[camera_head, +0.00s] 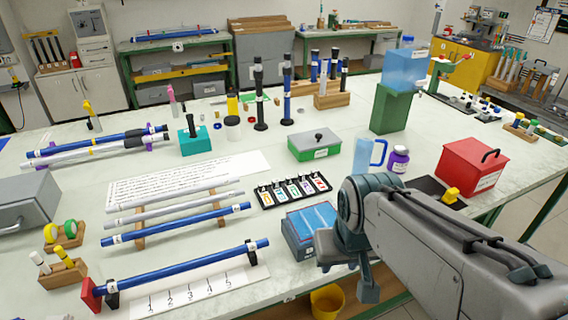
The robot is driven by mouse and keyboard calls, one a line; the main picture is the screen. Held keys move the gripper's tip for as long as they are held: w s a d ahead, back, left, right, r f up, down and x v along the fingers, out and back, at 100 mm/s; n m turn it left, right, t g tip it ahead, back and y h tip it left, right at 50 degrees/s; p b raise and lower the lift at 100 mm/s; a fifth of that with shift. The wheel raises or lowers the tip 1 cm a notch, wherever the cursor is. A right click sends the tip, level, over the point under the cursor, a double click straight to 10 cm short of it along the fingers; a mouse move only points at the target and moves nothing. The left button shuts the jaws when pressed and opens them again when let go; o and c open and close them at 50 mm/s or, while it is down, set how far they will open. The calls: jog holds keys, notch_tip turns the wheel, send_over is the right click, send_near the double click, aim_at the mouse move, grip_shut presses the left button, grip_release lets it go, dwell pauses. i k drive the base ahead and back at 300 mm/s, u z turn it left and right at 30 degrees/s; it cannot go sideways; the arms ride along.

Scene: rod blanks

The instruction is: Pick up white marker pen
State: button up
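A white marker pen (40,262) stands tilted in a small wooden block holder (66,277) at the front left of the table. A yellow-capped pen (59,254) stands beside it in the same holder. My gripper (368,286) is at the end of my arm at the lower right, past the table's front edge, far to the right of the pen. Only a small part of it shows below the wrist; its fingers are not clear, and I cannot tell whether it is open or shut.
A blue rod (180,268) lies on supports right of the holder, behind a numbered white strip (200,294). A second wooden block with tape rolls (64,236) and a grey box (25,205) stand behind it. A blue-topped box (312,226) is beside my arm.

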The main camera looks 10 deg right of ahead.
aim_at(37, 257)
jog(key=u, duration=0.25)
jog(key=k, duration=0.5)
jog(key=u, duration=1.75)
jog(key=i, duration=1.15)
jog(key=z, duration=0.45)
jog(key=k, duration=0.5)
jog(key=z, duration=1.05)
jog(key=i, duration=0.1)
